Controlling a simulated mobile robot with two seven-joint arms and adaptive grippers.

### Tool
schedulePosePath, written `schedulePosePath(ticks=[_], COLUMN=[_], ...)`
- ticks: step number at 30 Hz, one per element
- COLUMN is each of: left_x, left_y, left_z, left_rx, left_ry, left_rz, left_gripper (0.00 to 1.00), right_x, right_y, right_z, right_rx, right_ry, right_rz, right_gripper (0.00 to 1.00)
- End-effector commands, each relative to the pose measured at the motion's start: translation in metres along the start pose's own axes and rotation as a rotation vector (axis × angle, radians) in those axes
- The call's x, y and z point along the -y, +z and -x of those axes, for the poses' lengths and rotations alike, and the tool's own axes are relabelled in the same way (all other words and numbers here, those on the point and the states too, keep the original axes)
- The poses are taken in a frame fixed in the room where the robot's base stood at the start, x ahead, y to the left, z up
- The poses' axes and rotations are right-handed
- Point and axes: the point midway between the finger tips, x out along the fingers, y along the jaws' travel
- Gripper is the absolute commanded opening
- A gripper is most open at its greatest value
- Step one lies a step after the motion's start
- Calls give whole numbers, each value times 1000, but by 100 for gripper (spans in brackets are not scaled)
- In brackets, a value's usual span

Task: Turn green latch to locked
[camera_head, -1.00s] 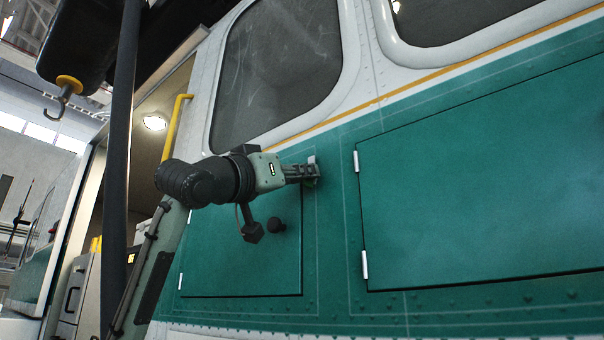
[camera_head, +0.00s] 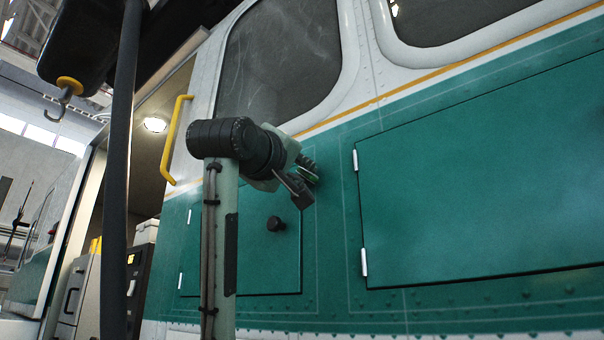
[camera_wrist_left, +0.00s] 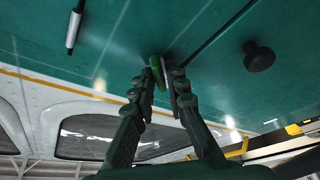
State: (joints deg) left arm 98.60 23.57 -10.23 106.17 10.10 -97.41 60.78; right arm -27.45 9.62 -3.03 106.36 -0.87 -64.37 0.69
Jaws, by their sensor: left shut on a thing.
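The green latch (camera_wrist_left: 155,70) is small and sits on the teal helicopter panel by the edge of a small hatch door (camera_head: 255,258). It shows between my fingertips in the left wrist view. In the head view only a sliver of it shows by the fingers. My left gripper (camera_head: 308,173) is at the hatch's upper right corner. Its two fingers (camera_wrist_left: 165,82) are shut on the green latch. The fingers hide part of the latch, and its exact angle is hard to tell. My right gripper is not in view.
A black round knob (camera_head: 276,224) sticks out from the small hatch, below my gripper. It also shows in the wrist view (camera_wrist_left: 258,56). A larger closed hatch (camera_head: 480,190) is to the right. A yellow handrail (camera_head: 176,140) and a hanging hook (camera_head: 62,100) are at left.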

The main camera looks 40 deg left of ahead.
Motion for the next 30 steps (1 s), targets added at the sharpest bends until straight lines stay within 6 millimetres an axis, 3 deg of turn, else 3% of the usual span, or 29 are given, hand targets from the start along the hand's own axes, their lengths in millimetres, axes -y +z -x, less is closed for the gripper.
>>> schedulePosePath(ticks=[18, 30], left_x=[-3, -1], left_y=[1, 0], left_z=[0, 0], left_rx=[5, 2], left_ry=[-210, -282], left_rz=[507, 675], left_gripper=[0, 0], right_x=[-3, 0], right_y=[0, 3], right_z=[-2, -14], right_rx=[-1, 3], right_ry=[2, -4], right_rz=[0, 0], right_gripper=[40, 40])
